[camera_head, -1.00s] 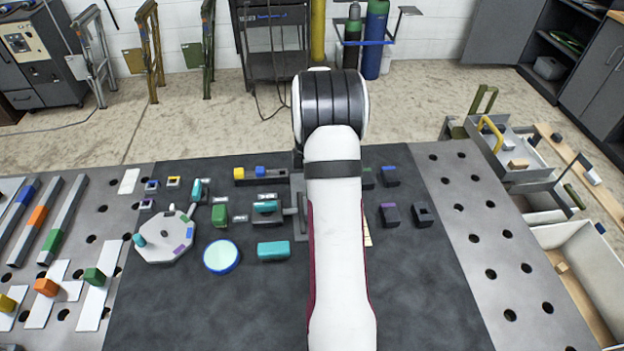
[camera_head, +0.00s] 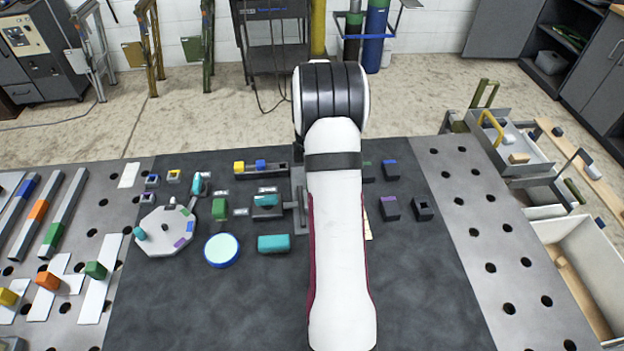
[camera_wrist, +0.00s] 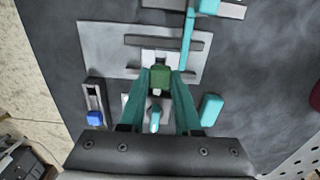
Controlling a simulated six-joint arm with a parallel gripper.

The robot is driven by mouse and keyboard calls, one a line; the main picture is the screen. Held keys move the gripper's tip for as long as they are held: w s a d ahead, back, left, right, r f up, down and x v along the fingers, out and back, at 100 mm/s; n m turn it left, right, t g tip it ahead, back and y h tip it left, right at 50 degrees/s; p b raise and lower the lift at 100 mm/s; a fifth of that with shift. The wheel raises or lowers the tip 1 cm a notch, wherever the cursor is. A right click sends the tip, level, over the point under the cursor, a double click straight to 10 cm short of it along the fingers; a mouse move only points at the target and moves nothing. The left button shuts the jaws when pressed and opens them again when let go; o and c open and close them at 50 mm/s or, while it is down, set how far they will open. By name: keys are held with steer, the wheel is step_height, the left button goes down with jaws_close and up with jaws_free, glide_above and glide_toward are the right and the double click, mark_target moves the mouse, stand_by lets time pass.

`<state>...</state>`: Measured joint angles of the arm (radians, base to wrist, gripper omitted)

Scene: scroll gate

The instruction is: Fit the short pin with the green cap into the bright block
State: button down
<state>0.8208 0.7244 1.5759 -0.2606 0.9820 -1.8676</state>
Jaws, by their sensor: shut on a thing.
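In the wrist view, my gripper (camera_wrist: 160,78) has two teal fingers closed on the green cap (camera_wrist: 160,77) of the pin. A small pale part shows just below the cap. The cap sits right beside a bright, whitish block (camera_wrist: 162,57) on a light grey plate. I cannot tell whether the pin is inside the block or only over it, as cap and fingers cover that spot. In the head view, my arm hides the gripper, pin and block.
In the wrist view, a teal bar (camera_wrist: 188,38) rises close above the right finger, and a teal block (camera_wrist: 211,110) lies to the right. A blue piece (camera_wrist: 95,118) sits in a slotted holder at left. In the head view, the dark mat's front (camera_head: 430,290) is clear.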

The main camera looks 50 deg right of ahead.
steer(key=shift+f, duration=1.85)
stand_by(0.5)
steer(key=c, duration=0.5)
jaws_free()
steer(key=o, duration=0.5)
steer(key=shift+c, duration=0.2)
steer(key=shift+r, duration=3.5)
